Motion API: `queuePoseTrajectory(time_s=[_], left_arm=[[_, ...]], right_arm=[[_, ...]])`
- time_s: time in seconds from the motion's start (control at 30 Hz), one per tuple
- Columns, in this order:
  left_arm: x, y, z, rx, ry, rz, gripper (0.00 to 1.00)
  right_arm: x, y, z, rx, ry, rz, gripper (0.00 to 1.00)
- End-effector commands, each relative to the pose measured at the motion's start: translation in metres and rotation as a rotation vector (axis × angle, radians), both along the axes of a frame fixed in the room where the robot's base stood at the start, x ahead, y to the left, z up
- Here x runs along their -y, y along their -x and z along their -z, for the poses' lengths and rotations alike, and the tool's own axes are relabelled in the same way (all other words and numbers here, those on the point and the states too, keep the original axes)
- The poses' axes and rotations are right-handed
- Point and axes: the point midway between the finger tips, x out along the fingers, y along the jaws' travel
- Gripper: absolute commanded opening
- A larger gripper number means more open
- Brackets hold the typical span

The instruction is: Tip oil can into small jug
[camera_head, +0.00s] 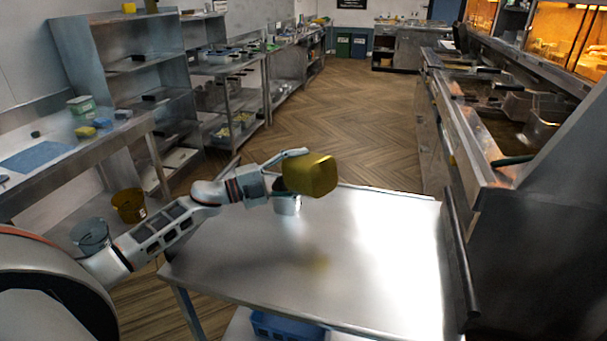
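A yellow oil can (312,176) is held up over the steel table, tilted over onto its side. My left gripper (291,168) reaches in from the left and is shut on the can. The small silver jug (288,205) stands on the table, just below the gripper and the can's left end. The jug's upper part is hidden by the gripper and can. I cannot tell whether the can's spout lines up with the jug, and no stream of oil shows. My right gripper is not in view.
The steel table (370,260) is otherwise bare, with a dark bar along its right side. A blue crate (285,328) sits below it. Fryers (500,130) line the right; shelving and a counter (70,180) stand left. The aisle floor (345,120) beyond is clear.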

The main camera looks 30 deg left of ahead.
Motion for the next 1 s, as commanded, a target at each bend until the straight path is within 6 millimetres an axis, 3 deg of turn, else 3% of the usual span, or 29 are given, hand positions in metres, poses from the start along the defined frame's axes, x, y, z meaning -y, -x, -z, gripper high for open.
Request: queuePoseTrajectory(time_s=[1.0], left_arm=[[-0.032,-0.011,-0.027,-0.226,0.687,0.003,0.33]], right_arm=[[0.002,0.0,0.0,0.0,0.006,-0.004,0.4]])
